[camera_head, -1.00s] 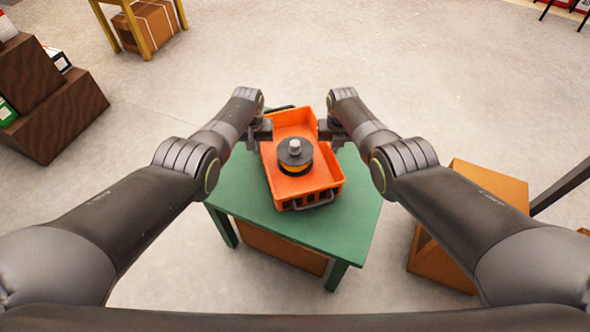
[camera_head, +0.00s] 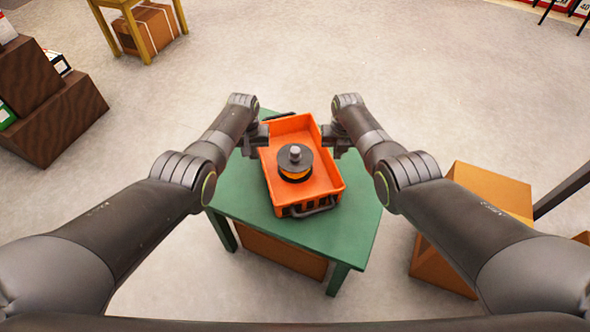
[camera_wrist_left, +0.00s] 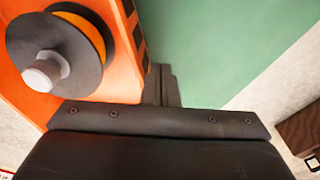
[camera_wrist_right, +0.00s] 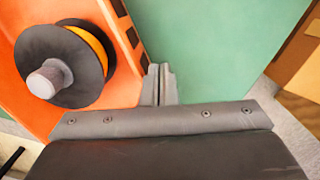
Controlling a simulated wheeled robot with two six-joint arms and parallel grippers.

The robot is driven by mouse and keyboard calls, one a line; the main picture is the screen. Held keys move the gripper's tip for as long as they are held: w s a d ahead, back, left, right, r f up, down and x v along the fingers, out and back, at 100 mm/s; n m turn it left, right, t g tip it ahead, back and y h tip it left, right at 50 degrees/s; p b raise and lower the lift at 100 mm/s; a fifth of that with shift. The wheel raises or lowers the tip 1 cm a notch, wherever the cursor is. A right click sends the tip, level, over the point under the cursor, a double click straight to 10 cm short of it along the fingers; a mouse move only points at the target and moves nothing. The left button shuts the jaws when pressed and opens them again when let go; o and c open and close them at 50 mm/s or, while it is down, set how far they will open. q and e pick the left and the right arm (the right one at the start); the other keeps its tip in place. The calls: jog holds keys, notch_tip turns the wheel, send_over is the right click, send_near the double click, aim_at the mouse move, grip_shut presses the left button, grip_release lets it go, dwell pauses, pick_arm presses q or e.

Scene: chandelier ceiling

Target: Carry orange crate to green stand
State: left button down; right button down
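The orange crate (camera_head: 334,175) sits on top of the green stand (camera_head: 345,235), turned slightly askew, with a black-and-orange spool (camera_head: 295,160) inside it. My left gripper (camera_head: 260,134) is beside the crate's left wall. My right gripper (camera_head: 334,140) is beside its right wall. In the left wrist view the fingers (camera_wrist_left: 166,86) look together, with no crate wall between them. The right wrist view likewise shows the fingers (camera_wrist_right: 160,84) together just outside the wall. Whether either one touches the crate is hard to tell.
A tan wooden box (camera_head: 490,190) stands on the floor right of the stand. Dark brown blocks (camera_head: 60,120) are at the left. A yellow-legged table (camera_head: 115,35) with a strapped brown box (camera_head: 150,28) is at the back left. The floor beyond the stand is clear.

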pick_arm(q)
jog(key=shift+a, duration=0.25)
pick_arm(e)
jog(key=shift+d, duration=0.2)
pick_arm(q)
jog(key=c, duration=1.7)
grip_release()
jog(key=shift+a+f, duration=0.1)
jog(key=shift+a, duration=0.05)
pick_arm(e)
jog(key=shift+d+f, duration=0.1)
jog(key=shift+d, duration=0.1)
jog(key=c, duration=2.1)
grip_release()
jog(key=o, duration=0.4)
pick_arm(q)
jog(key=shift+s+r, duration=0.15)
jog(key=shift+r, duration=1.85)
jog(key=shift+s+r, duration=0.15)
jog(key=shift+r, duration=1.8)
jog(key=shift+s+r, duration=0.15)
jog(key=shift+r, duration=1.85)
pick_arm(e)
jog(key=shift+s+r, duration=0.15)
jog(key=shift+r, duration=1.85)
jog(key=shift+s+r, duration=0.2)
jog(key=shift+r, duration=1.8)
jog(key=shift+s+r, duration=0.15)
jog(key=shift+r, duration=1.85)
